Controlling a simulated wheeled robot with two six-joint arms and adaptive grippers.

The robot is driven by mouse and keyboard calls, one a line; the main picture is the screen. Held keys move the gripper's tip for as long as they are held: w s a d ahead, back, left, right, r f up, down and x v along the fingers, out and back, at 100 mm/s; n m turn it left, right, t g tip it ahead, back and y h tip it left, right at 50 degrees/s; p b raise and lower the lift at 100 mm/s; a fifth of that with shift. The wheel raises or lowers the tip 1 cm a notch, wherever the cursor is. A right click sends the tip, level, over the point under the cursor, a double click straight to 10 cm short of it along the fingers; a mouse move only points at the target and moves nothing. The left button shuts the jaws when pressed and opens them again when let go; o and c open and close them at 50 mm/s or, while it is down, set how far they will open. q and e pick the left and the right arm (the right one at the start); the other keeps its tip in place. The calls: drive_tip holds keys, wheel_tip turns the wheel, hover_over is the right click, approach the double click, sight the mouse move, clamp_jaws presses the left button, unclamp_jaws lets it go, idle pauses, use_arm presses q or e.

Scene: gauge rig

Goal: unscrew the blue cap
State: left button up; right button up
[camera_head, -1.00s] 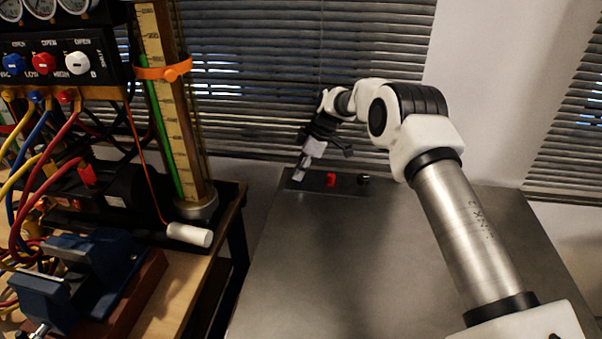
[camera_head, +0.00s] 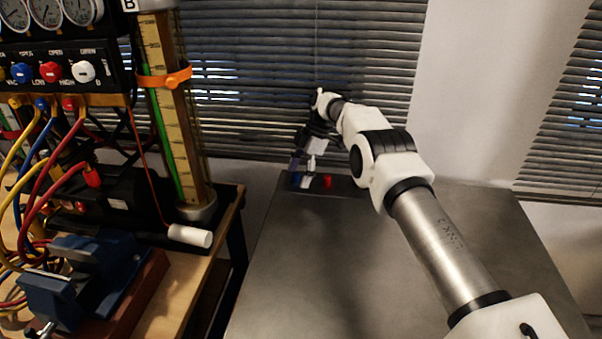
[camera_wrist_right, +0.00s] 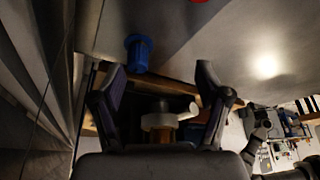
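The blue cap (camera_head: 296,178) stands on a dark plate at the back of the grey table, partly covered by my right gripper in the head view. In the right wrist view the blue cap (camera_wrist_right: 138,52) is upper left of centre, beyond the fingertips. My right gripper (camera_wrist_right: 160,78) is open, its two dark fingers apart, and the cap is not between them. In the head view my right gripper (camera_head: 308,160) hangs over the plate close to the cap. A pale part between the fingers in the wrist view is unclear. My left gripper is not in view.
A red cap (camera_head: 327,181) stands right of the blue one on the plate. The table (camera_head: 350,270) is otherwise clear in front. A wooden bench at left holds a blue vise (camera_head: 65,285), hoses, a valve panel and a tall gauge column (camera_head: 172,110). Window blinds hang behind.

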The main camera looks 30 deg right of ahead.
drive_tip(key=shift+w+a+r, duration=0.1)
drive_tip(key=shift+w+r, duration=0.3)
drive_tip(key=shift+r, duration=0.1)
